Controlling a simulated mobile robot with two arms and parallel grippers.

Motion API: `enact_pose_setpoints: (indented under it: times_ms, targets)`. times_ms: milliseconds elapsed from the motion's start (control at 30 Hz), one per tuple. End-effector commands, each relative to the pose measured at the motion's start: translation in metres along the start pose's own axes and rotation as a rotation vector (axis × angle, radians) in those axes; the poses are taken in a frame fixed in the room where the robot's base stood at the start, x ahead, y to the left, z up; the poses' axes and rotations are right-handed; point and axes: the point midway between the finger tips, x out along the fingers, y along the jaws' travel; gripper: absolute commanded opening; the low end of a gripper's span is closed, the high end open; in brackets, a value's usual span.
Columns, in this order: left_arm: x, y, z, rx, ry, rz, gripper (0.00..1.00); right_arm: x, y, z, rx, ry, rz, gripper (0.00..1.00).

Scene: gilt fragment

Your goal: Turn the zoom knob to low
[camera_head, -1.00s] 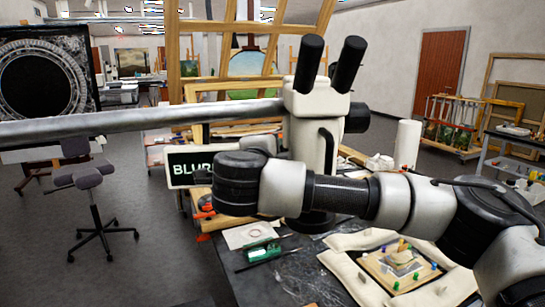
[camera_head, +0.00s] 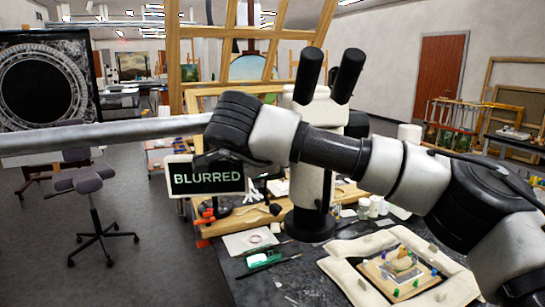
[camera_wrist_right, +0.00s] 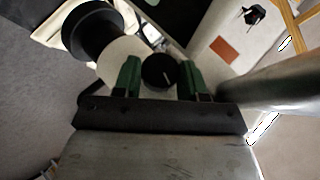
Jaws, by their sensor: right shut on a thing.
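The stereo microscope shows a pale body (camera_head: 312,185) and two black eyepieces (camera_head: 347,75) in the head view. My right arm crosses in front of it and hides much of its body. In the right wrist view, the green fingertips of my right gripper (camera_wrist_right: 160,76) stand on either side of a round black knob (camera_wrist_right: 158,72) with a white mark. The gripper is shut on this knob. The knob and gripper are hidden in the head view. A sign (camera_head: 206,178) beside the arm reads "BLURRED". My left gripper is not in view.
A fragment on a wooden board (camera_head: 372,270) lies among pale cushions on the dark table (camera_head: 290,285). A stool (camera_head: 96,215) stands at left.

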Motion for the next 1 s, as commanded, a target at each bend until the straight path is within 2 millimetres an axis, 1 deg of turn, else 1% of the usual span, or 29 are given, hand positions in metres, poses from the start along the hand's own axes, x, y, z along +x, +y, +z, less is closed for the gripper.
enact_pose_setpoints:
  times_ms: [100,533,567,700,1000]
  targets:
    - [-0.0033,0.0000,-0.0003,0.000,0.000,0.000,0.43,-0.0015,-0.0025,-0.0011,-0.007,0.000,0.016,0.18]
    - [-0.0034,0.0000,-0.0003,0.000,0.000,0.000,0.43,-0.0009,-0.0019,-0.0012,-0.011,0.000,0.024,0.18]
    - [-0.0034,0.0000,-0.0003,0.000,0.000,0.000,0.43,-0.0009,-0.0020,-0.0012,-0.011,0.000,0.024,0.45]
    - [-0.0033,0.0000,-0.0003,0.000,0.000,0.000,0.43,-0.0006,-0.0016,-0.0010,-0.011,0.000,0.025,0.66]
    - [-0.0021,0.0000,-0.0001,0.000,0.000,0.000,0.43,-0.0018,-0.0008,-0.0004,-0.011,-0.001,0.026,0.66]
